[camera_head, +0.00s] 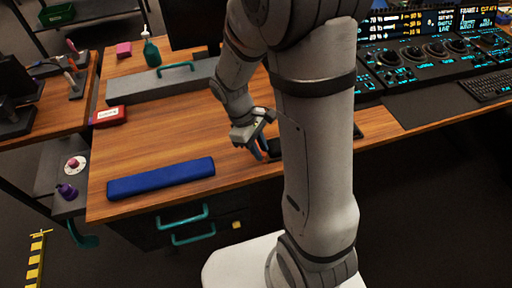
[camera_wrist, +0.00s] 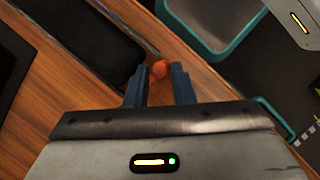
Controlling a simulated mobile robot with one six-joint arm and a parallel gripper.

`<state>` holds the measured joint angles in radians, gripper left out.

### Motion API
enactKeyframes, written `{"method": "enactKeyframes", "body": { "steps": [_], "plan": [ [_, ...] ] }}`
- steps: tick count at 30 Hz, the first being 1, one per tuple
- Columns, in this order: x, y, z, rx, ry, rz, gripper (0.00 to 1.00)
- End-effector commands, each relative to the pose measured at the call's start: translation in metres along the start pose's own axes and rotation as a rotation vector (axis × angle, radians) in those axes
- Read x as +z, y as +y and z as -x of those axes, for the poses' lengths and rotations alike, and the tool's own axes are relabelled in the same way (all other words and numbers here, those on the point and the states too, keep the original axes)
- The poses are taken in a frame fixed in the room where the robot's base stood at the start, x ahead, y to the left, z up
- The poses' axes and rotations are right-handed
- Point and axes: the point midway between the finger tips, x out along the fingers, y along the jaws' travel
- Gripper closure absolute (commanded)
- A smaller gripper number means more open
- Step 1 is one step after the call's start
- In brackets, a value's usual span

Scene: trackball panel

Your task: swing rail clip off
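My gripper (camera_wrist: 159,72) points down near the front edge of the wooden desk, and it also shows in the head view (camera_head: 262,152). Its two blue fingers stand a little apart. A small orange piece (camera_wrist: 159,69) lies between or just beyond the fingertips, close to both. I cannot tell whether the fingers touch it. It may be the rail clip, but its full shape and mount are hidden. A dark flat pad with a raised rim (camera_wrist: 95,35) lies beside the left finger. In the head view my arm covers most of this spot.
A blue bar-shaped pad (camera_head: 160,178) lies left along the desk's front edge. Teal drawer handles (camera_head: 190,225) stick out below; a teal frame (camera_wrist: 240,35) shows in the wrist view. A control console (camera_head: 420,55) and keyboard (camera_head: 487,87) stand right. Bare desk (camera_head: 170,125) lies left.

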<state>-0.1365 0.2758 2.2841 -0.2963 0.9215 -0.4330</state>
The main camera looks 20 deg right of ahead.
Motion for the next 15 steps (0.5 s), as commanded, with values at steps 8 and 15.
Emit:
{"method": "enactKeyframes", "body": {
  "steps": [8,15],
  "plan": [
    [0.0002,0.0003,0.0001,0.000,0.000,-0.001,1.00],
    [0.0003,0.0004,0.0001,0.000,0.000,-0.001,1.00]
  ]
}}
